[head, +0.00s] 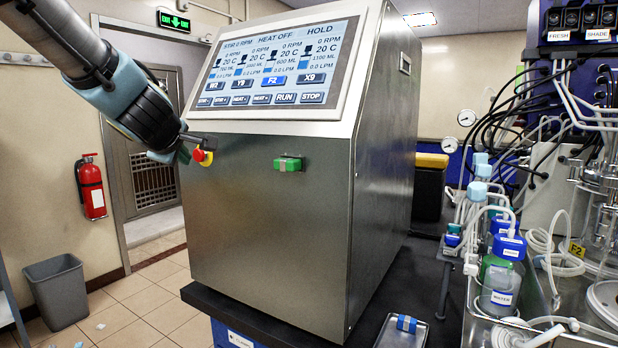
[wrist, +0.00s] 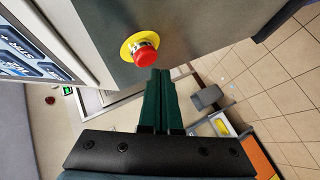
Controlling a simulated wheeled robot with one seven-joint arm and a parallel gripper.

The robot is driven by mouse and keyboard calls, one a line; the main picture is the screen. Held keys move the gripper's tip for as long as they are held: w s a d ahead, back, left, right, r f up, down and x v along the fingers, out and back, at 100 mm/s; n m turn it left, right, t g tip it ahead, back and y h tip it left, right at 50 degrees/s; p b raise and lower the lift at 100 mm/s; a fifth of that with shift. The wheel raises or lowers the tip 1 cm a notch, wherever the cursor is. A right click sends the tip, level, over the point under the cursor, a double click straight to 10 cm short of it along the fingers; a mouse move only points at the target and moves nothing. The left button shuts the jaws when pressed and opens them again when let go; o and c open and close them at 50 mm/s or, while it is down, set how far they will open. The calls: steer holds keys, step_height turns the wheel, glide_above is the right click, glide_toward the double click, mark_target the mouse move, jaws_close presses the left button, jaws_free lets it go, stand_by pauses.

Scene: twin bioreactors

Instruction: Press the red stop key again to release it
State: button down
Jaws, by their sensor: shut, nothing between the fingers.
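The red stop key (head: 198,155) is a round red button on a yellow collar (head: 208,158), on the lower front of the grey metal cabinet (head: 245,215), near its left edge. It also shows in the wrist view (wrist: 146,55), sticking out from its yellow ring. My gripper (head: 183,147) comes in from the upper left and is shut and empty. In the wrist view its dark green fingers (wrist: 160,76) lie together, with the tips just below and right of the red key. I cannot tell whether they touch it.
A touch screen (head: 275,75) slopes above the key. A green switch (head: 289,163) sits to its right on the same front. Bottles and tubing (head: 500,285) crowd the right side. The floor left of the cabinet is mostly clear.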

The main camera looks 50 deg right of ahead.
steer(key=shift+d, duration=0.1)
stand_by(0.3)
steer(key=shift+w+d+p, duration=0.1)
steer(key=shift+d+p, duration=0.2)
steer(key=shift+d, duration=0.05)
steer(key=shift+d, duration=0.35)
stand_by(0.6)
steer(key=shift+a, duration=0.8)
steer(key=s+a+b, duration=0.1)
steer(key=a+b, duration=0.2)
steer(key=a, duration=0.3)
steer(key=shift+s, duration=0.2)
stand_by(0.4)
